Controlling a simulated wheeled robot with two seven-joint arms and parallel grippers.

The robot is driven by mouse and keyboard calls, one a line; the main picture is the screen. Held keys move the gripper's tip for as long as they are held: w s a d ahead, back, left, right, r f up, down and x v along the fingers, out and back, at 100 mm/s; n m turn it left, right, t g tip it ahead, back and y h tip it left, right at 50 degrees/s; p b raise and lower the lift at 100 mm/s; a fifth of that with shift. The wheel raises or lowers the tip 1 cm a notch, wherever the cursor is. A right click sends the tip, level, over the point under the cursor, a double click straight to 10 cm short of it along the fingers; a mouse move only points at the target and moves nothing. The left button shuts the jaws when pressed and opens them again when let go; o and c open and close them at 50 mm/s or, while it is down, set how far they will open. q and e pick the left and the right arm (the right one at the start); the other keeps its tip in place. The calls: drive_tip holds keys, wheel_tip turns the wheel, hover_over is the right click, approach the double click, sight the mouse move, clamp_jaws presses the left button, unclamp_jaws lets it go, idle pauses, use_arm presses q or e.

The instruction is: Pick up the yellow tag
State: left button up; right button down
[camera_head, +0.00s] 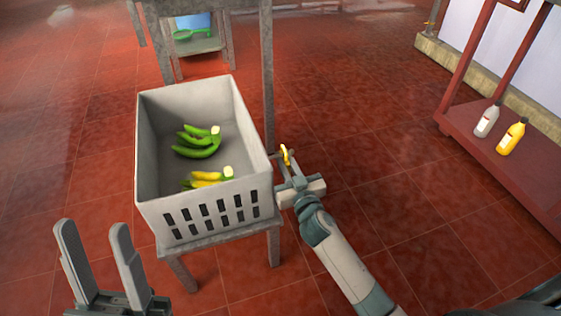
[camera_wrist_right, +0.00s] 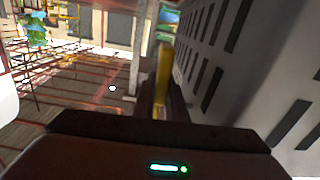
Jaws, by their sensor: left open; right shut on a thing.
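The yellow tag (camera_head: 286,154) is a small thin strip at the right side of the grey crate. My right gripper (camera_head: 284,162) is shut on it and holds it beside the crate's right wall. In the right wrist view the yellow tag (camera_wrist_right: 163,72) stands upright between the dark fingers, whose grip on its lower end is partly hidden. My left gripper (camera_head: 93,228) is open and empty at the lower left, in front of the crate.
The grey crate (camera_head: 163,212) stands on a grey stand, holding green bananas (camera_head: 198,150) and yellow bananas (camera_head: 205,181). A grey post rises behind its right side. A red shelf at right bears a white bottle (camera_head: 487,121) and a yellow bottle (camera_head: 511,138). The tiled floor between is clear.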

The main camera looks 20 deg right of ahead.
use_arm(q)
drive_tip(key=d+f+g, duration=0.1)
drive_tip(key=w+d+f+g+y+p, duration=0.1)
drive_tip(key=d+f+n+g+p, duration=0.1)
drive_tip(key=shift+w+f+y, duration=0.25)
drive_tip(key=shift+f+y, duration=0.05)
drive_tip(key=shift+f, duration=0.1)
use_arm(e)
drive_tip(key=d, duration=1.6)
drive_tip(key=shift+w+d, duration=0.3)
drive_tip(key=shift+d, duration=0.1)
use_arm(q)
drive_tip(key=shift+r, duration=0.1)
use_arm(e)
drive_tip(key=shift+f, duration=0.1)
use_arm(q)
drive_tip(key=shift+w, duration=0.1)
